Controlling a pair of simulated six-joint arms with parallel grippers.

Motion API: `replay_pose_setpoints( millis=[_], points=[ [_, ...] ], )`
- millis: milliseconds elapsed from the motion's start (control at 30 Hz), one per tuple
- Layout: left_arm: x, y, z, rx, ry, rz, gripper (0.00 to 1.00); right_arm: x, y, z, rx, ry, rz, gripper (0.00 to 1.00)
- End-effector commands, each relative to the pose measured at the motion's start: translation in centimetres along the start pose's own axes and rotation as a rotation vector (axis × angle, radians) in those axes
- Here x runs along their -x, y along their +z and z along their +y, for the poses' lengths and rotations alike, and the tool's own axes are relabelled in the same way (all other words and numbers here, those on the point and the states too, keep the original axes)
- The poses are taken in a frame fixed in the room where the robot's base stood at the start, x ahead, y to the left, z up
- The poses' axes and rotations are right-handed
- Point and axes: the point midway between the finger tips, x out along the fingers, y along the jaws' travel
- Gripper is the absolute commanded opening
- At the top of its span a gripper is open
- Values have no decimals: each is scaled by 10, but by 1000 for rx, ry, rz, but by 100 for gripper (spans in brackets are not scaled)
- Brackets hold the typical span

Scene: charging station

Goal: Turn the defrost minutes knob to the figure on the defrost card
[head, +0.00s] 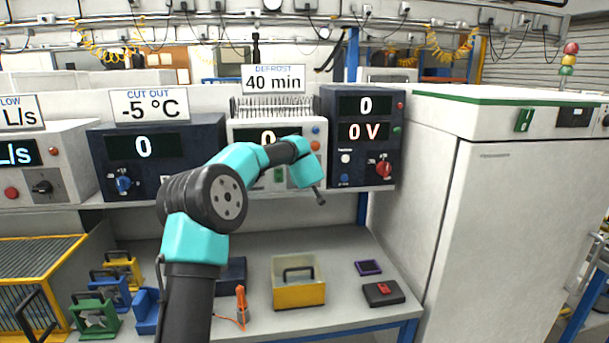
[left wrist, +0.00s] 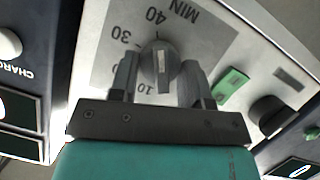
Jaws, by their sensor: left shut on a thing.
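The defrost card (head: 273,78) reads "40 min" and stands above a white unit (head: 236,160). That unit's display (head: 247,137) seems to read 0, its lower part covered by my arm. In the left wrist view the grey minutes knob (left wrist: 161,57) has a pale mark running nearly up and down the picture. Around it the dial plate (left wrist: 205,40) shows 10, 30, 40 and "MIN"; other figures are hidden. My left gripper (left wrist: 161,82) is shut on the knob, one finger on each side. In the head view my wrist hides the knob. My right gripper is in neither view.
A green button (left wrist: 230,88) and a black knob (left wrist: 272,113) are beside the dial. A dark unit (head: 361,110) reading "0 V" stands right, another (head: 143,165) left. On the bench below are a yellow box (head: 299,292) and several cases.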

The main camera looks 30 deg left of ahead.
Motion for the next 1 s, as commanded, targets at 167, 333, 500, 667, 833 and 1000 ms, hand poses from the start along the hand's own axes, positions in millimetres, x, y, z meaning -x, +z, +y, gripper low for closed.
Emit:
replay_pose_setpoints(
  millis=[167, 333, 500, 667, 833, 1000],
  points=[
    [0, -2, 0, -1, 1, 3, 20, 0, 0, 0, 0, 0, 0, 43],
    [0, -1, 0, -1, 1, 3, 55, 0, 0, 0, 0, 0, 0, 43],
    [0, -1, 0, 0, 1, 2, 69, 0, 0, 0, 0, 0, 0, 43],
    [0, 0, 0, 0, 1, 1, 69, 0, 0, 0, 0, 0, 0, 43],
    [4, 0, 0, 0, 1, 1, 69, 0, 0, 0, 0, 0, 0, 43],
    [19, -1, 1, 0, 3, 0, 69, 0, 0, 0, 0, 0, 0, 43]
  ],
)
